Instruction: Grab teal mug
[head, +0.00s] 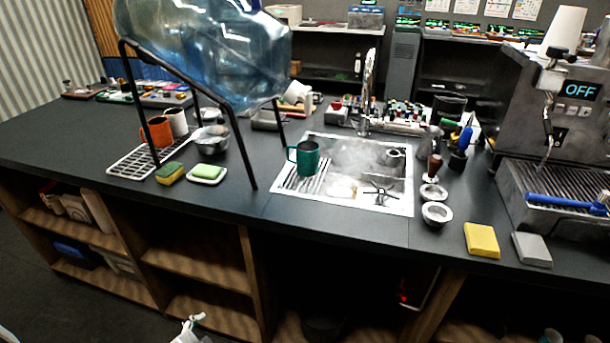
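The teal mug (306,158) stands upright on the ribbed drainboard at the left side of the steel sink, its handle toward the left. Its body is in plain view and nothing touches it from above.
A large blue water bottle (205,45) on a black frame stands left of the mug; a frame leg (247,150) is close by. A faucet (368,90) rises behind the sink (342,205). Portafilters, bowls (437,213) and the espresso machine (545,130) are to the right.

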